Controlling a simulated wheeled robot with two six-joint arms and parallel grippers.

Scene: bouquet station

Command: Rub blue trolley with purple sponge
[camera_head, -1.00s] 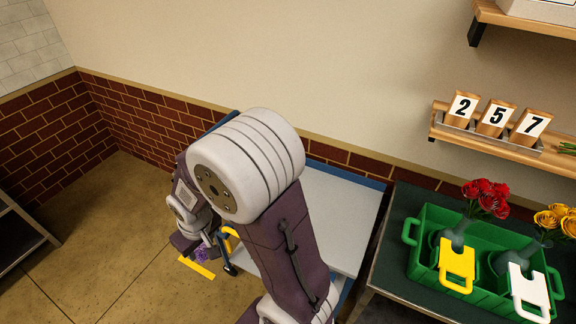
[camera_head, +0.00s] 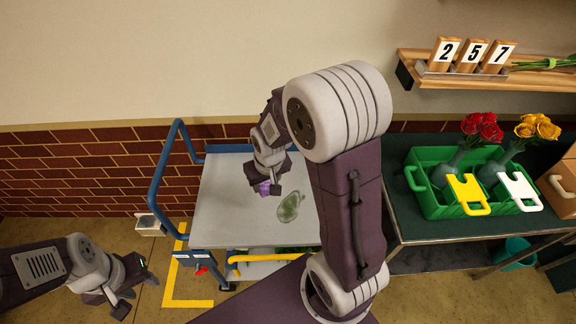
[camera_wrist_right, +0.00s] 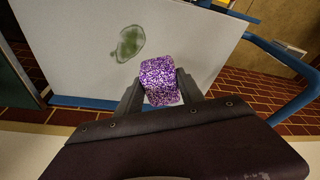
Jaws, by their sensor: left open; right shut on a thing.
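The blue trolley (camera_head: 222,190) stands against the wall, with a light grey top and a blue handle frame on its left. A green smear (camera_head: 290,207) marks the top, right of its middle; it also shows in the right wrist view (camera_wrist_right: 127,43). My right gripper (camera_head: 268,190) is shut on the purple sponge (camera_wrist_right: 160,80) above the trolley top, left of the smear in the head view. I cannot tell whether the sponge touches the top. My left gripper (camera_head: 128,300) is open and empty at the lower left, over the floor.
A green table on the right holds a green crate (camera_head: 436,208) with red and yellow flowers in vases and yellow and white tags. A wall shelf (camera_head: 520,79) carries number blocks 2, 5 and 7. Yellow tape (camera_head: 168,290) marks the floor by the trolley.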

